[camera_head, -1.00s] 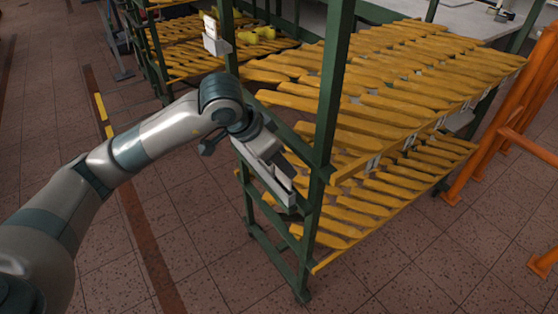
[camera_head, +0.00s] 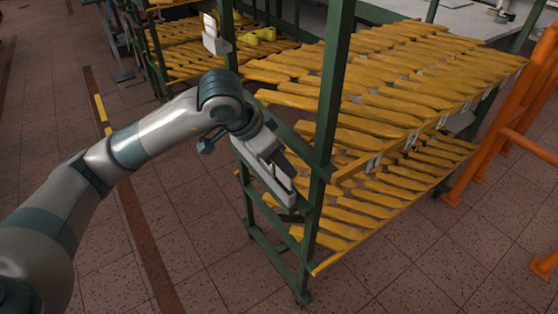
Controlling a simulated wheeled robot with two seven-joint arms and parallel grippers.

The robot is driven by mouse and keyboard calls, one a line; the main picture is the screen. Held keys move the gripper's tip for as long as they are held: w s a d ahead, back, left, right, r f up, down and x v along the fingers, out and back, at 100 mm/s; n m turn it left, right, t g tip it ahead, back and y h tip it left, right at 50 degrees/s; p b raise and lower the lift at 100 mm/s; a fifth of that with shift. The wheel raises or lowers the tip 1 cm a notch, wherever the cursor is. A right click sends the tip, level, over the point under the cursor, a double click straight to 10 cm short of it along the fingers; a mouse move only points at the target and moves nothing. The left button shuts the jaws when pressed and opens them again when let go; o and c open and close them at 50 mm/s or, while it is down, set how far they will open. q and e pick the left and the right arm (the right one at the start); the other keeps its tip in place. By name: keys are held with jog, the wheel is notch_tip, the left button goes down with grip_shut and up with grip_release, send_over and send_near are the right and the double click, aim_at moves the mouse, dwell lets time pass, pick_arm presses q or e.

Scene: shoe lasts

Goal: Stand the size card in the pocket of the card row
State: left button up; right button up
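My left arm comes in from the left, and its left gripper (camera_head: 286,168) is at the end of the green rack, beside the near post. Another white holder (camera_head: 216,43) with an upright white card (camera_head: 210,25) is on a post farther back. My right gripper is not in view.
The green rack (camera_head: 333,90) carries sloped shelves full of yellow shoe lasts (camera_head: 400,85). Small white tags (camera_head: 374,163) hang along the shelf edge. An orange frame (camera_head: 490,120) stands at the right. The tiled floor (camera_head: 180,225) left of the rack is clear.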

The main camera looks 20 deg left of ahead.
aim_at(282, 176)
pick_arm(q)
jog(key=shift+b, duration=0.7)
dwell(0.7)
jog(key=shift+f+b, duration=1.65)
jog(key=shift+b, duration=1)
dwell(1.1)
jog(key=shift+f+b, duration=0.35)
jog(key=shift+b, duration=0.3)
jog(key=shift+f, duration=0.1)
jog(key=o, duration=1.7)
jog(key=shift+d, duration=0.1)
jog(key=shift+o, duration=0.2)
jog(key=shift+c, duration=0.2)
